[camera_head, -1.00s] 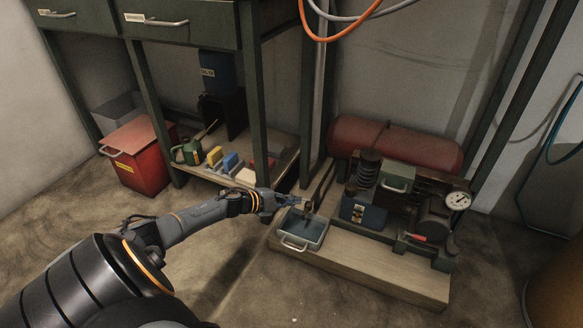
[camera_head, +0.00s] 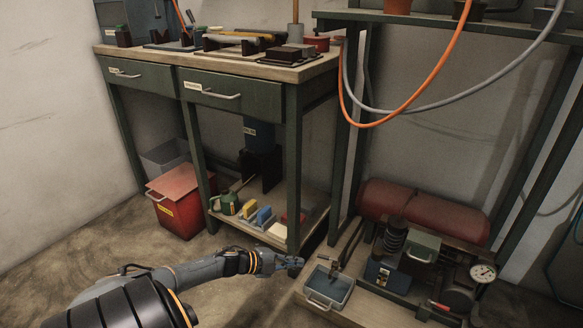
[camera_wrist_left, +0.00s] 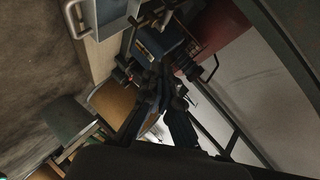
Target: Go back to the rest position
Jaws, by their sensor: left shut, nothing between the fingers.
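My left gripper (camera_head: 294,264) reaches in from the lower left in the head view, low in front of the workbench leg. It is shut and empty, just left of a small metal tray (camera_head: 330,287) and apart from it. In the left wrist view the gripper (camera_wrist_left: 160,75) points toward the compressor area, with its fingers together. My right gripper is not in view.
A workbench (camera_head: 235,97) with drawers stands behind the gripper. Its lower shelf holds a green can (camera_head: 229,203) and small blocks. A compressor with a red tank (camera_head: 425,213) stands at right. A red bin (camera_head: 175,200) is at left. Open floor lies in front.

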